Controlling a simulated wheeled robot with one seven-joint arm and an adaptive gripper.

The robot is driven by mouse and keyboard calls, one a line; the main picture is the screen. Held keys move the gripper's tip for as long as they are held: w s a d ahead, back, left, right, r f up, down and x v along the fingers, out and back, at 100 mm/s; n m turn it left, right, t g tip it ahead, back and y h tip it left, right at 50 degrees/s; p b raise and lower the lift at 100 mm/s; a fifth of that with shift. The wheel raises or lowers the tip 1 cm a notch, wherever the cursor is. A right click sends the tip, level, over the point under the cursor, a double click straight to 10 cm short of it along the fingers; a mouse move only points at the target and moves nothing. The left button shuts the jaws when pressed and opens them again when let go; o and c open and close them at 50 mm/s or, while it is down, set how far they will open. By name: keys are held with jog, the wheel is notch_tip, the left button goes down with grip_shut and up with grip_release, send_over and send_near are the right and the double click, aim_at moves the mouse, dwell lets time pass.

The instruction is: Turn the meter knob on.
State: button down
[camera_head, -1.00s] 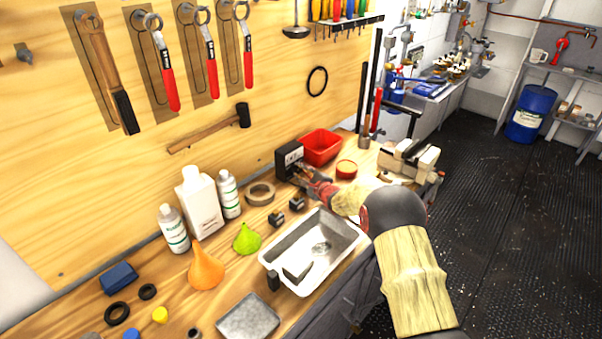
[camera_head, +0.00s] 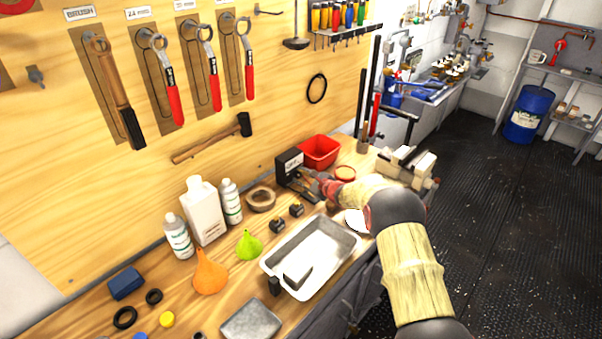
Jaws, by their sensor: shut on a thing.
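The meter (camera_head: 289,163) is a small black box with a light face. It stands on the wooden bench against the plywood wall, left of the red bin. My gripper (camera_head: 303,181) is at the front of the meter, reaching in from the right along the bench. Its fingers are small and dark here and appear closed on the meter's knob. The knob itself is hidden by the fingers, so its angle cannot be told.
A red bin (camera_head: 320,151), a red-lidded tin (camera_head: 345,173) and a vise (camera_head: 407,166) are near my arm. A tape roll (camera_head: 261,198), two small black items (camera_head: 289,215) and a white tray (camera_head: 309,258) lie around the gripper. Bottles (camera_head: 204,211) stand at left.

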jog(key=m+p, duration=0.1)
jog(key=m+g+y+p, duration=0.1)
jog(key=p, duration=0.1)
jog(key=shift+w+d+r+m+g+p, duration=0.15)
jog(key=shift+m+g+p, duration=0.15)
jog(key=shift+w+m+g+y+p, duration=0.1)
jog(key=shift+m+g+y+p, duration=0.2)
jog(key=shift+m+g+p, duration=0.45)
jog(key=shift+w+d+f+m+g+y, duration=0.1)
jog(key=shift+f+m+g+y, duration=0.1)
jog(key=shift+m, duration=0.3)
jog(key=shift+d+f+m+g+y, duration=0.1)
jog(key=shift+m+g+y, duration=0.1)
jog(key=shift+m, duration=0.25)
jog(key=shift+w+m+g+y+b, duration=0.1)
jog(key=shift+m+g+y+b, duration=0.45)
jog(key=shift+m, duration=0.65)
jog(key=shift+r, duration=0.15)
jog(key=c, duration=1.5)
grip_release()
